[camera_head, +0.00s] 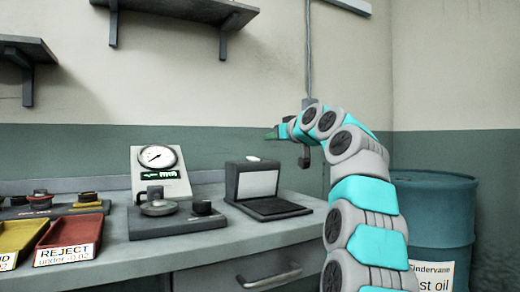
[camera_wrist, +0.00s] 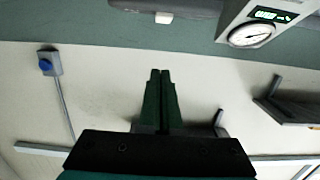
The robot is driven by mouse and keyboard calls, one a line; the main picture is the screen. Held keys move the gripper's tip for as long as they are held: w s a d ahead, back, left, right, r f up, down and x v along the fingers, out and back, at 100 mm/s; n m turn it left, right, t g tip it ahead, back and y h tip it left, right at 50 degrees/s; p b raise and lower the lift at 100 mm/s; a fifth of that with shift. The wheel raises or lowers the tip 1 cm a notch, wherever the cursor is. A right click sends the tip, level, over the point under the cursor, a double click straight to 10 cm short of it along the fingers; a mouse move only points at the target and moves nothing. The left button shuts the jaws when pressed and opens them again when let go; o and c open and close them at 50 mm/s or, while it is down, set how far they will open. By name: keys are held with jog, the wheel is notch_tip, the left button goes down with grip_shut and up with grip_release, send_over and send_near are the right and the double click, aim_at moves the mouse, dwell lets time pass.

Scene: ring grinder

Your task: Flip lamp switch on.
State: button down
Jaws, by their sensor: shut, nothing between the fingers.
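A dark box with a pale lit front panel (camera_head: 258,184) stands on the bench. A small white switch-like piece (camera_head: 253,158) sits on its top edge; it also shows in the wrist view (camera_wrist: 164,17). A grey wall box with a blue knob (camera_wrist: 46,62) is at the left of the wrist view, with a conduit joined to it. No label shows which is the lamp switch, and the switch position cannot be told. My gripper (camera_head: 271,133) is shut and empty, above and slightly right of the white piece, apart from it. Its fingers (camera_wrist: 160,72) are together in the wrist view.
A dial gauge (camera_head: 158,158) with a green display stands left of the box. Red (camera_head: 72,240) and yellow (camera_head: 18,238) trays are at the left. Wall shelves (camera_head: 185,10) hang above. A blue barrel (camera_head: 440,220) stands at the right. Air above the bench is clear.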

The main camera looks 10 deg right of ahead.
jog(key=p, duration=0.6)
send_over(255, 159)
jog(key=s, duration=0.1)
jog(key=shift+d+f, duration=0.25)
jog(key=f, duration=0.1)
jog(key=f+b, duration=0.1)
jog(key=w+f+b, duration=0.1)
jog(key=shift+a+f, duration=0.15)
jog(key=shift+a, duration=0.1)
jog(key=shift+f+b, duration=0.4)
jog(key=shift+f, duration=0.2)
jog(key=shift+w+r+g+p, duration=0.15)
jog(key=shift+g+p, duration=0.15)
jog(key=shift+p, duration=0.5)
